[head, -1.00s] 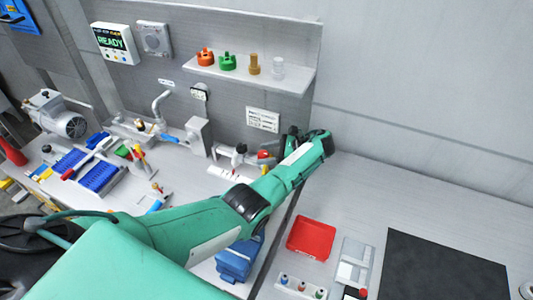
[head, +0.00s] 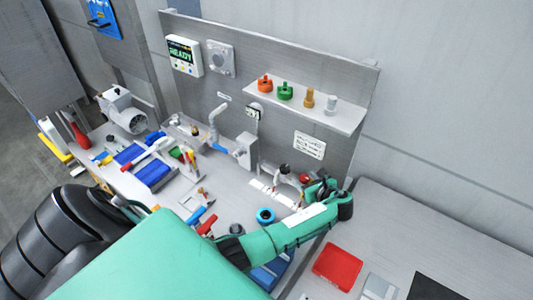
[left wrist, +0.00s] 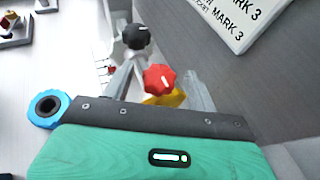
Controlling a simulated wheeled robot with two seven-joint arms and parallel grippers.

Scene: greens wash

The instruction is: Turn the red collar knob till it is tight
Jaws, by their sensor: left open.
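The red collar knob (head: 304,178) sits on a small pale fixture at the right end of the bench, near the back panel. My right gripper is not in view.
A blue ring (head: 265,215) lies left of the fixture. A labelled sign (head: 309,145) and a shelf (head: 345,119) with several coloured knobs are on the panel above. A red tray (head: 337,267) is at the front right. A screen (head: 184,55) reads READY.

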